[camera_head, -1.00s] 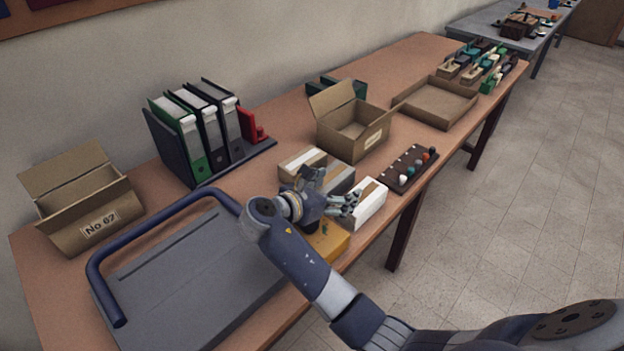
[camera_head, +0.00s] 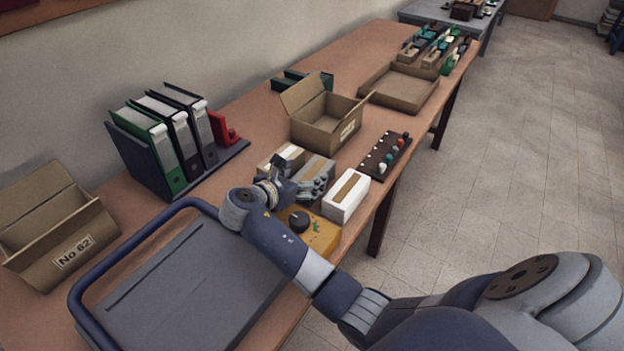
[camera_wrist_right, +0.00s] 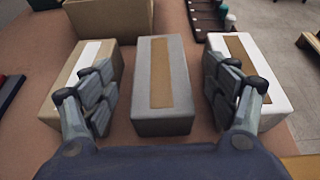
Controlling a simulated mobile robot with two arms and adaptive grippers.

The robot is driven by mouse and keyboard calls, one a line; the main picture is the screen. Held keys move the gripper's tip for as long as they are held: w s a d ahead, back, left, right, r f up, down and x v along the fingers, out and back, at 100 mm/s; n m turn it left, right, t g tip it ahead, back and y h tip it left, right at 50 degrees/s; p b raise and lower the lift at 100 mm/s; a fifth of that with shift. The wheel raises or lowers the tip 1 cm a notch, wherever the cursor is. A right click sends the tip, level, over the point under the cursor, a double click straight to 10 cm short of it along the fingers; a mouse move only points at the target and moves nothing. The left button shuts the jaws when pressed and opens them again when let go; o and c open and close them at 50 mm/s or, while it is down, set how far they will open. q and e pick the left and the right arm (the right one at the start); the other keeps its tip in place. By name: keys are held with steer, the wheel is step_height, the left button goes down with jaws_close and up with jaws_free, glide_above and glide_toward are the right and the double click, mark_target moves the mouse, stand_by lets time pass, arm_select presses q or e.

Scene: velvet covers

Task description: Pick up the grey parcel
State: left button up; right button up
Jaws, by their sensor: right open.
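The grey parcel (camera_wrist_right: 161,112) lies on the table in the middle of the right wrist view, a grey box with a brown tape strip along its top. It also shows in the head view (camera_head: 318,168), partly hidden by my gripper. My right gripper (camera_wrist_right: 162,98) is open, with one finger on each side of the grey parcel and gaps between the fingers and its sides. In the head view my right gripper (camera_head: 300,185) is at the near side of the parcel. The left gripper is not in view.
A white parcel (camera_wrist_right: 262,66) is close on the right and a brown parcel (camera_wrist_right: 72,80) close on the left. A yellow box (camera_head: 322,238) with a dark knob lies nearer. An open carton (camera_head: 345,132) stands behind; a knob board (camera_head: 372,157) is to the right.

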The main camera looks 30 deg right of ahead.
mark_target(314, 169)
steer(key=x, duration=0.3)
steer(key=shift+w+d+f, duration=0.15)
steer(key=shift+d+f, duration=0.05)
steer(key=shift+d, duration=0.15)
steer(key=shift+r, duration=0.15)
steer(key=c, duration=1.5)
